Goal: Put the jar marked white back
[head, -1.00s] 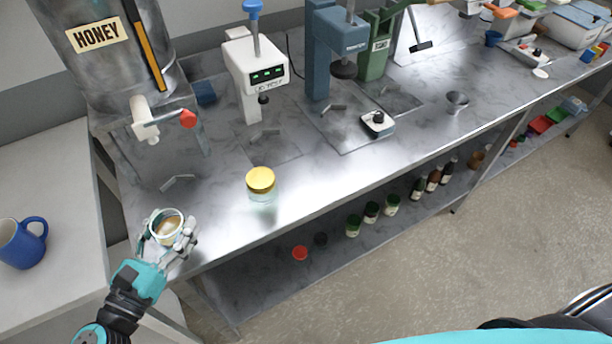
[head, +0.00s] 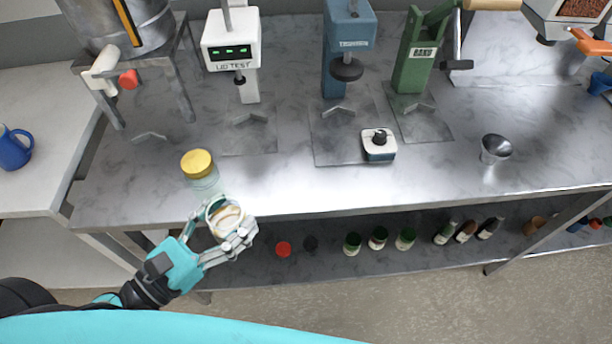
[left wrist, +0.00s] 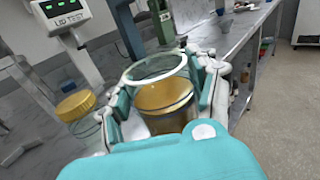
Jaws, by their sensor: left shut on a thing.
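My left gripper (head: 226,222) is shut on an open glass jar (head: 225,213), held out at the bench's front edge. The left wrist view shows the jar (left wrist: 163,90) without a lid, with a golden-brown content inside, between the fingers. A second glass jar with a gold lid (head: 197,163) stands upright on the bench, just behind and left of the held jar; its lid also shows in the left wrist view (left wrist: 75,105). My right gripper is not in view.
The steel bench (head: 270,185) carries a white lid tester (head: 231,50), a blue press (head: 348,45), a green press (head: 418,55), a small white device (head: 379,145) and a metal funnel (head: 495,149). Several bottles and green-capped jars (head: 378,238) stand on the lower shelf. A blue mug (head: 13,149) is at left.

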